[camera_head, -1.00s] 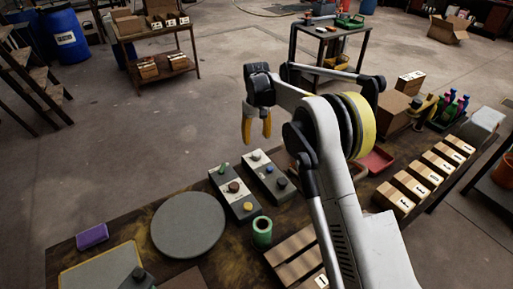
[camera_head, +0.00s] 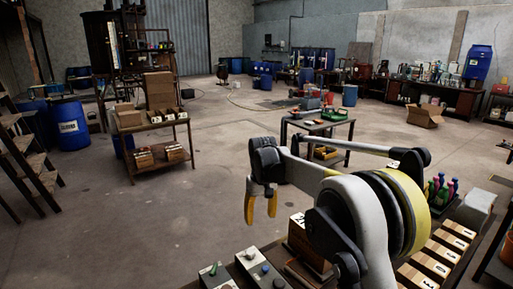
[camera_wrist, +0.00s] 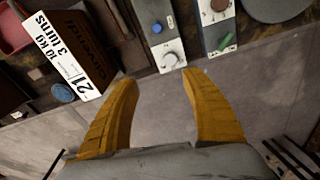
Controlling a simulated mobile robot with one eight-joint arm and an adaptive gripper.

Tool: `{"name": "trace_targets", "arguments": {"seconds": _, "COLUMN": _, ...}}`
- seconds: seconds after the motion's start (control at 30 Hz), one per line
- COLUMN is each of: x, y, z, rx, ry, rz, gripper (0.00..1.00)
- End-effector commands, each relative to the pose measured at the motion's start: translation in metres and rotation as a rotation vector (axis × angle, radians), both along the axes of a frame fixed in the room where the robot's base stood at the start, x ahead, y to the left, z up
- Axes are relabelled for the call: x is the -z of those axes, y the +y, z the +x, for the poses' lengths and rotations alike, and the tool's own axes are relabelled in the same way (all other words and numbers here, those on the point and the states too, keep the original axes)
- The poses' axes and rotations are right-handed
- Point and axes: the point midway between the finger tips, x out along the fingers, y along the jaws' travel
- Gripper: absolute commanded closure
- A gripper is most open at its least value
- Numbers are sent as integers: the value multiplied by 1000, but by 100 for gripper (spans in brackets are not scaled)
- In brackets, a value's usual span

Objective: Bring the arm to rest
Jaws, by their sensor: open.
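My gripper (camera_head: 261,207) hangs at the end of my folded arm, with its yellow fingers pointing down beyond the table's far edge. In the wrist view my gripper (camera_wrist: 160,95) shows two yellow fingers well apart with nothing between them. Below it are bare floor and the edge of the table.
A white-labelled box (camera_wrist: 82,62) stands left of the fingers in the wrist view. Several small labelled boxes (camera_head: 440,255) line the table's right side. A small table (camera_head: 318,124) stands behind my arm, and a shelf cart (camera_head: 150,125) at left. The floor between is clear.

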Motion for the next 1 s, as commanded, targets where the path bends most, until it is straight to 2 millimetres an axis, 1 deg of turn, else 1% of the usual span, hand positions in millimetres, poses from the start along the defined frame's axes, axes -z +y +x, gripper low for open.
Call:
{"name": "trace_targets", "arguments": {"seconds": 0.03, "x": -22, "y": -14, "z": -14, "rx": 22, "ry": -24, "rz": 6, "gripper": 45}}
{"name": "trace_targets", "arguments": {"seconds": 0.1, "x": -48, "y": -31, "z": -33, "rx": 52, "ry": -61, "rz": 17, "gripper": 45}}
{"name": "trace_targets", "arguments": {"seconds": 0.17, "x": -68, "y": -46, "z": -51, "rx": 80, "ry": -93, "rz": 26, "gripper": 45}}
{"name": "trace_targets", "arguments": {"seconds": 0.2, "x": -80, "y": -55, "z": -64, "rx": 96, "ry": -114, "rz": 31, "gripper": 45}}
{"name": "trace_targets", "arguments": {"seconds": 0.27, "x": -95, "y": -69, "z": -86, "rx": 123, "ry": -147, "rz": 40, "gripper": 45}}
{"name": "trace_targets", "arguments": {"seconds": 0.3, "x": -104, "y": -78, "z": -101, "rx": 140, "ry": -166, "rz": 45, "gripper": 45}}
{"name": "trace_targets", "arguments": {"seconds": 0.37, "x": -115, "y": -91, "z": -124, "rx": 166, "ry": -199, "rz": 54, "gripper": 45}}
{"name": "trace_targets", "arguments": {"seconds": 0.43, "x": -124, "y": -106, "z": -153, "rx": 195, "ry": -237, "rz": 63, "gripper": 45}}
{"name": "trace_targets", "arguments": {"seconds": 0.47, "x": -127, "y": -112, "z": -166, "rx": 209, "ry": -252, "rz": 67, "gripper": 45}}
{"name": "trace_targets", "arguments": {"seconds": 0.5, "x": -129, "y": -119, "z": -182, "rx": 227, "ry": -274, "rz": 73, "gripper": 45}}
{"name": "trace_targets", "arguments": {"seconds": 0.57, "x": -131, "y": -130, "z": -208, "rx": 252, "ry": -306, "rz": 80, "gripper": 45}}
{"name": "trace_targets", "arguments": {"seconds": 0.6, "x": -130, "y": -136, "z": -225, "rx": 268, "ry": -329, "rz": 85, "gripper": 45}}
{"name": "trace_targets", "arguments": {"seconds": 0.67, "x": -126, "y": -146, "z": -251, "rx": 294, "ry": -360, "rz": 93, "gripper": 45}}
{"name": "trace_targets", "arguments": {"seconds": 0.7, "x": -122, "y": -151, "z": -268, "rx": 310, "ry": -382, "rz": 98, "gripper": 45}}
{"name": "trace_targets", "arguments": {"seconds": 0.8, "x": -108, "y": -163, "z": -305, "rx": 348, "ry": -432, "rz": 109, "gripper": 45}}
{"name": "trace_targets", "arguments": {"seconds": 0.9, "x": -92, "y": -172, "z": -334, "rx": 381, "ry": -475, "rz": 118, "gripper": 45}}
{"name": "trace_targets", "arguments": {"seconds": 1.0, "x": -79, "y": -177, "z": -353, "rx": 402, "ry": -506, "rz": 126, "gripper": 45}}
